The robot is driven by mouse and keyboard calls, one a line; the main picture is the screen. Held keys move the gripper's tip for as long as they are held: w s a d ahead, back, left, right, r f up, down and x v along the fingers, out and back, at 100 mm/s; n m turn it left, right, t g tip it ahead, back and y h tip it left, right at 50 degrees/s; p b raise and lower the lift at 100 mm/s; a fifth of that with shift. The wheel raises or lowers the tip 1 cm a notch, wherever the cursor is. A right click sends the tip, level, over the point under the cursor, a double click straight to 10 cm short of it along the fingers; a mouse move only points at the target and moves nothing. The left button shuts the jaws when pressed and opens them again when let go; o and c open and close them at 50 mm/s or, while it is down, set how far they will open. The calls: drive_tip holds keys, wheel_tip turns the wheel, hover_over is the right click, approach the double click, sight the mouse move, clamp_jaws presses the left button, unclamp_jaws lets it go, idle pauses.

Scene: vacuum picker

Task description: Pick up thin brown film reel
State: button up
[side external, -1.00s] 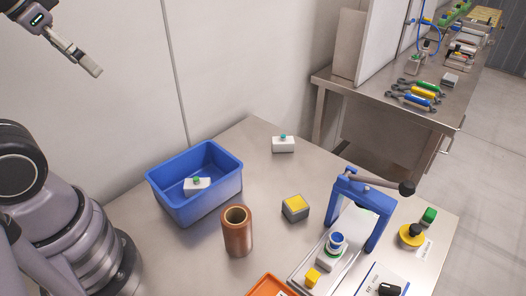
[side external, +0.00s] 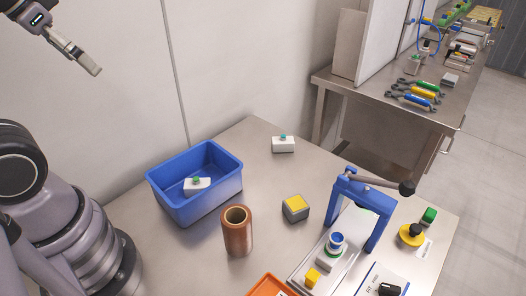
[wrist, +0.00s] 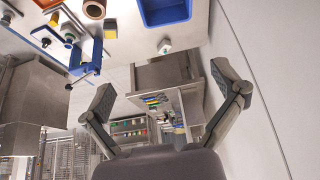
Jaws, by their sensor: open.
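The brown reel (side external: 237,234) is a hollow copper-brown cylinder standing upright on the metal table, in front of the blue bin in the side view. It also shows at the top of the wrist view (wrist: 94,9). My gripper (side external: 91,66) is high at the upper left of the side view, far above the table and well apart from the reel. In the wrist view its two fingers (wrist: 163,92) are spread wide with nothing between them.
A blue bin (side external: 233,187) holding a white button box (side external: 197,185) stands behind the reel. A yellow-topped box (side external: 295,208), a blue press frame (side external: 377,215) and an orange tray (side external: 262,285) lie nearby. Another white button box (side external: 283,145) sits at the table's back.

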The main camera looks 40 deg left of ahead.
drive_tip(key=n+g+h, duration=0.7)
drive_tip(key=g+h, duration=0.1)
hover_over(233, 219)
drive_tip(key=s+a, duration=0.4)
drive_tip(key=a, duration=0.4)
wheel_tip(233, 219, down, 15)
drive_tip(key=w+d+f+n+t+h, duration=0.25)
drive_tip(key=f+n+h, duration=0.35)
drive_tip(key=f+n, duration=0.8)
drive_tip(key=d+f+m, duration=0.1)
drive_tip(key=d, duration=0.1)
drive_tip(key=d+f+m, duration=0.1)
drive_tip(key=d+f, duration=0.1)
drive_tip(key=d+f+m, duration=0.1)
drive_tip(key=d+f, duration=0.1)
drive_tip(key=shift+w+d+f, duration=0.2)
drive_tip(key=shift+w+d, duration=0.05)
drive_tip(key=shift+w, duration=0.1)
drive_tip(key=shift+c, duration=0.4)
drive_tip(key=c, duration=1.2)
drive_tip(key=shift+r, duration=0.1)
drive_tip(key=shift+c, duration=0.2)
